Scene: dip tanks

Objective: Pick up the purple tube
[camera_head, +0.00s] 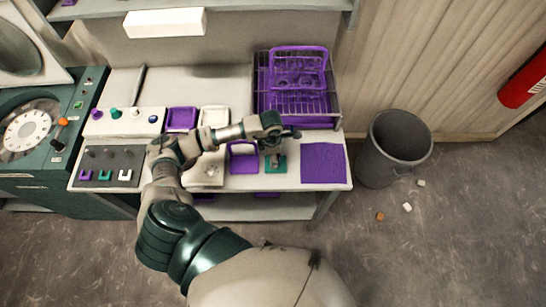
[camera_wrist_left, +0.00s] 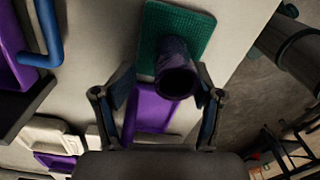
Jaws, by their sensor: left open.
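The purple tube (camera_wrist_left: 176,78) is dark, open at its near end, and stands on a green textured mat (camera_wrist_left: 180,25) in the left wrist view. The mat also shows in the head view (camera_head: 281,167), partly covered by my gripper; I cannot make out the tube clearly there. My left gripper (camera_wrist_left: 161,103) is open, with one finger to each side of the tube's near end in that picture. In the head view my left gripper (camera_head: 272,154) is over the green mat. I cannot tell whether the fingers touch the tube. My right gripper is not in view.
A wire basket with a purple rack (camera_head: 298,70) stands at the back right of the bench. A purple mat (camera_head: 323,163) lies right of the green mat, and a purple tray (camera_head: 243,158) left of it. A grey bin (camera_head: 394,149) stands on the floor at right.

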